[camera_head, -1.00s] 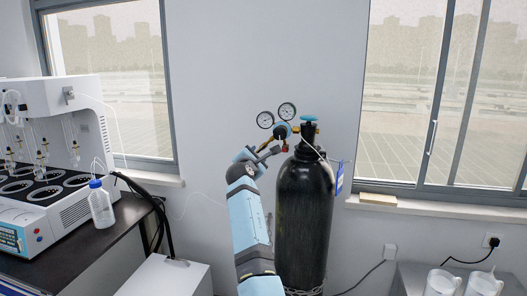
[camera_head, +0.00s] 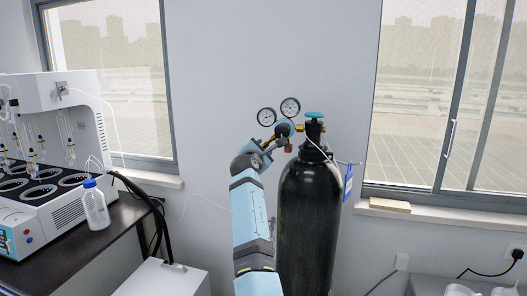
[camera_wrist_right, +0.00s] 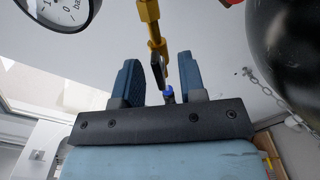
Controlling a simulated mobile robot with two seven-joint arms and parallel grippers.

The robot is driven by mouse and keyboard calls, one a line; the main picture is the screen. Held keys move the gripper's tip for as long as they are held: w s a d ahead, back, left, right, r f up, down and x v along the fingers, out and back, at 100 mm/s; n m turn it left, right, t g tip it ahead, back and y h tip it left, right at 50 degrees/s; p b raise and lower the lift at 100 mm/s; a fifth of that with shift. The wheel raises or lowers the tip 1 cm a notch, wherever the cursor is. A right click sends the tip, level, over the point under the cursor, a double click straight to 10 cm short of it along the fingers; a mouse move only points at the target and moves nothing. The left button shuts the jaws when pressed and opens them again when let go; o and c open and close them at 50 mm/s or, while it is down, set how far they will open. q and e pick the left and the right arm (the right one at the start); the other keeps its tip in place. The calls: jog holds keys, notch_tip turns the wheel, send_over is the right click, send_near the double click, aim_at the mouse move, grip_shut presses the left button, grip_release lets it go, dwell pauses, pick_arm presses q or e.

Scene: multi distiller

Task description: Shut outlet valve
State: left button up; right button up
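The tall black gas cylinder (camera_head: 308,215) stands upright with a blue top knob (camera_head: 314,115) and a brass regulator carrying two round gauges (camera_head: 291,107). In the right wrist view, a brass outlet fitting (camera_wrist_right: 149,18) comes down from above and ends in a small dark lever-like part (camera_wrist_right: 158,72), which looks like the outlet valve. My right gripper (camera_wrist_right: 160,80) is open, with one blue-padded finger on each side of that part and gaps showing. In the head view my right gripper (camera_head: 272,146) is just below the gauges, its fingers partly hidden. My left gripper is out of view.
A chain (camera_wrist_right: 258,82) runs beside the cylinder in the wrist view. A blue tag (camera_head: 348,184) hangs on the cylinder's right. A distiller (camera_head: 50,150) and a capped bottle (camera_head: 95,206) stand on the dark bench at left. Windows are behind.

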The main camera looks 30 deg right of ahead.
dwell(0.3)
grip_shut()
jog(key=shift+r+m, duration=0.1)
jog(key=shift+m, duration=0.2)
pick_arm(q)
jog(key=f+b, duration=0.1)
jog(key=b, duration=0.1)
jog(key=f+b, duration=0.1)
jog(key=b, duration=0.1)
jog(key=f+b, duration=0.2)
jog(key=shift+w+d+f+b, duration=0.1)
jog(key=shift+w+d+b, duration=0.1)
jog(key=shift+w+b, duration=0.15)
pick_arm(e)
jog(key=m, duration=1.7)
jog(key=shift+m, duration=0.3)
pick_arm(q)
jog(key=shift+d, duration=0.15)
